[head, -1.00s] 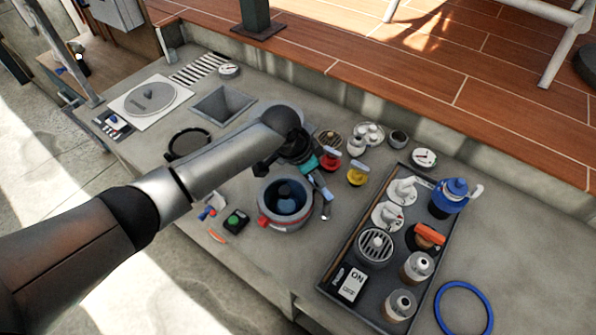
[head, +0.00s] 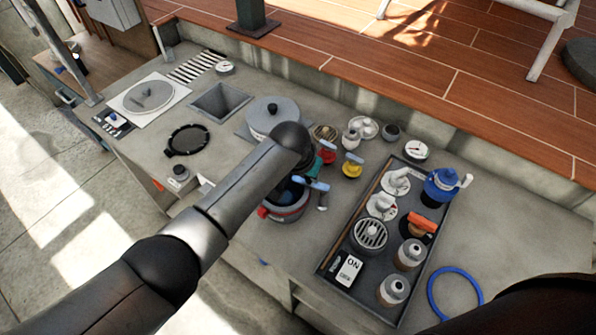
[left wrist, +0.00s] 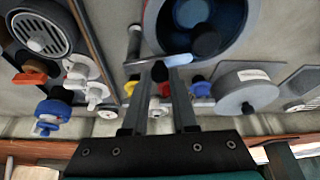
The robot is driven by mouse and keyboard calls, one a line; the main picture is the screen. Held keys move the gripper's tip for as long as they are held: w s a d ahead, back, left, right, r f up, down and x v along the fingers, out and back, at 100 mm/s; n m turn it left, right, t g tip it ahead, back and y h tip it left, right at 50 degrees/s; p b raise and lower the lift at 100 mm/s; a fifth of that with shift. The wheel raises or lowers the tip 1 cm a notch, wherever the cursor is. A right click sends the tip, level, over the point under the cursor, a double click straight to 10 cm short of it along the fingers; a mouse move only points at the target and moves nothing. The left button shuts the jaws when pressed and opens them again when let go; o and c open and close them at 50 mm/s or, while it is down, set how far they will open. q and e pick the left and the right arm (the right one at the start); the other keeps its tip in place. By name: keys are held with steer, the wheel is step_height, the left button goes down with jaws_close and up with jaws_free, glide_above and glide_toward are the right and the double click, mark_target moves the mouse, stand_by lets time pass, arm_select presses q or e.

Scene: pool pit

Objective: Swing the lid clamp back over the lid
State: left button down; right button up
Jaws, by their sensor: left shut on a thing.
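The round pot (head: 287,217) with a grey body and red fittings stands on the counter, partly behind my left arm. The lid clamp (head: 317,185), with a light-blue bar, is at the pot's right rim and shows in the left wrist view (left wrist: 178,60). My left gripper (left wrist: 160,76) is shut on the clamp beside the rim. My right gripper is out of view.
Red (head: 326,153) and yellow (head: 352,165) valves stand close behind the clamp. A grey-lidded vessel (head: 272,114) is farther back. A tray (head: 330,259) of parts lies right, with a blue ring (head: 457,312) beyond it. A square opening (head: 220,102) is cut in the counter.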

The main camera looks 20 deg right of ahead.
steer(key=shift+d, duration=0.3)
arm_select(q)
steer(key=c, duration=0.7)
jaws_free()
steer(key=shift+r, duration=0.1)
steer(key=shift+s+a+r, duration=0.15)
steer(key=shift+s+r, duration=0.05)
steer(key=shift+r, duration=0.35)
steer(key=p+v, duration=0.2)
steer(key=v, duration=1.2)
steer(key=shift+s+f, duration=0.1)
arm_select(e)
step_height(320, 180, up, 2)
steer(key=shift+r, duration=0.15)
